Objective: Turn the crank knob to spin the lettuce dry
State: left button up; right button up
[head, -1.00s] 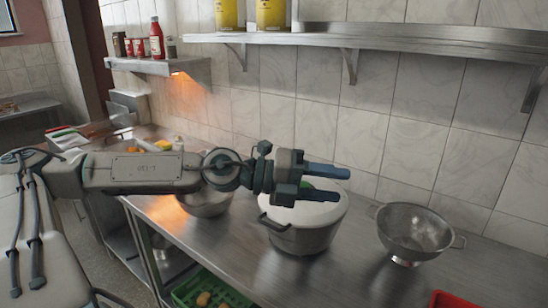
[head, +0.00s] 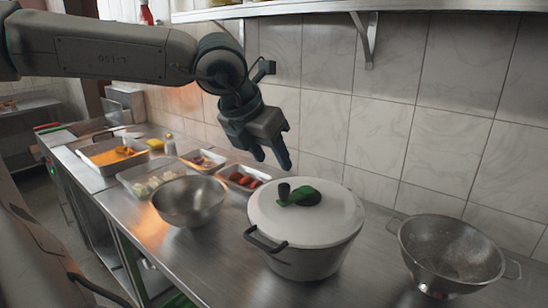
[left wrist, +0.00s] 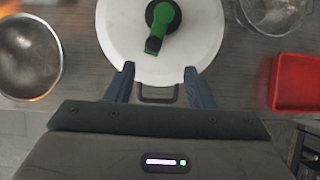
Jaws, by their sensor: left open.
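The salad spinner (head: 302,262) is a grey pot with a white lid (head: 335,207) on the steel counter. A green crank with a dark knob (head: 284,190) sits on top of the lid. My right gripper is not in view.
A steel bowl (head: 188,203) stands left of the spinner and a colander (head: 445,255) stands to its right. Trays of food (head: 115,158) lie farther left. A red bin (left wrist: 296,84) shows in the left wrist view. A shelf (head: 290,11) runs along the tiled wall above.

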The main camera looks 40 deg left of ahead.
aim_at(282, 185)
pick_arm(q)
jog(key=x, duration=0.5)
jog(key=a+x, duration=0.1)
jog(key=x, duration=0.2)
jog(key=shift+f+p, duration=0.15)
jog(key=shift+p, duration=0.2)
jog(key=shift+x, duration=0.85)
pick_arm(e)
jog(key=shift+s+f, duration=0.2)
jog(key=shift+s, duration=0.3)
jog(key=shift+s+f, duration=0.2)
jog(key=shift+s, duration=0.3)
pick_arm(q)
jog(key=shift+s, duration=0.1)
jog(key=shift+c, duration=0.2)
jog(key=shift+d, duration=0.1)
jog(key=c, duration=1)
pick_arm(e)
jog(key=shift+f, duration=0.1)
